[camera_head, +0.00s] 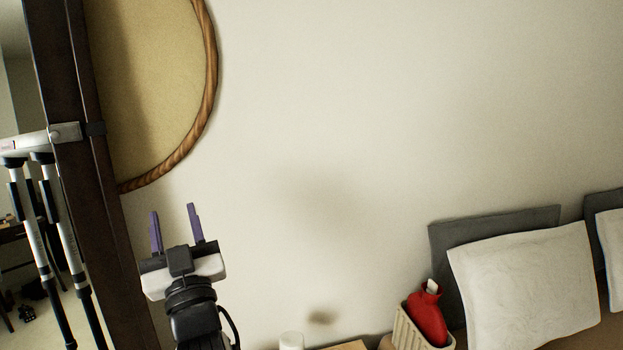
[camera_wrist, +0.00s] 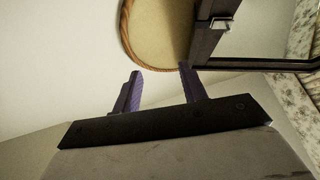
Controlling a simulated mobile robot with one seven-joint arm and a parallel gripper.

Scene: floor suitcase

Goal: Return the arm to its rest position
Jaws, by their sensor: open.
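My gripper (camera_head: 173,228) stands raised in the lower left of the head view, in front of the pale wall. Its two purple fingers point up and are spread apart, with nothing between them.
The round wood-rimmed panel (camera_head: 212,70) hangs on the wall. A dark upright frame (camera_head: 85,170) stands left of my gripper. A red bottle-like object (camera_head: 427,318) sits in a beige basket (camera_head: 408,335), beside a white pillow (camera_head: 525,290). The wall area at centre is clear.

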